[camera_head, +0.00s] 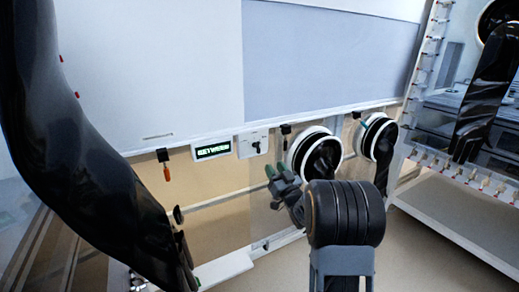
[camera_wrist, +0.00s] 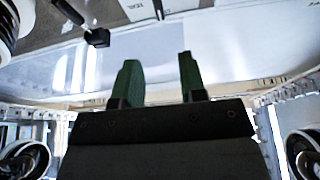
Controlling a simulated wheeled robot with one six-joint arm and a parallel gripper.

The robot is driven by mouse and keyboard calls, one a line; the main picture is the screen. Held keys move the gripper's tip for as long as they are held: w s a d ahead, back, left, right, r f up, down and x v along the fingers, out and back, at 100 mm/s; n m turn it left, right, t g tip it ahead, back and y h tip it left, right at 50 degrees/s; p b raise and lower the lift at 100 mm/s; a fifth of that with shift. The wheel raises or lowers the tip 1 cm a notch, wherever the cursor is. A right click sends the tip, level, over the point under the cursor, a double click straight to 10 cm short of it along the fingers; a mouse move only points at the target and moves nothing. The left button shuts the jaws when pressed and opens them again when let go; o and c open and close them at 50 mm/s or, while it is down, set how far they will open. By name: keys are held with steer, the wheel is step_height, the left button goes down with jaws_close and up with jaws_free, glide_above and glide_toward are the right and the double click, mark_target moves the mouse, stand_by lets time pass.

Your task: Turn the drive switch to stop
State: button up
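A white switch plate (camera_head: 252,143) with a small dark knob (camera_head: 256,146) sits on the front rail of the glovebox, probably the drive switch. Its setting is too small to read. Left of it, a small display (camera_head: 212,150) shows lit green letters that seem to read "BETWEEN". My gripper (camera_head: 271,177) is just below and right of the plate, apart from it. In the wrist view, its two green fingers (camera_wrist: 160,82) stand apart with nothing between them. The drive switch cannot be made out for certain there.
Round glove ports (camera_head: 305,150) and (camera_head: 367,135) with black gloves lie to the right of the plate. An orange-handled part (camera_head: 167,173) hangs left of the display. A large black glove (camera_head: 75,150) fills the left side. The wrist view shows a black knob-like part (camera_wrist: 97,37).

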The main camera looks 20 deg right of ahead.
mark_target(260, 144)
steer(key=b+x, duration=0.1)
steer(key=x, duration=1.2)
jaws_close()
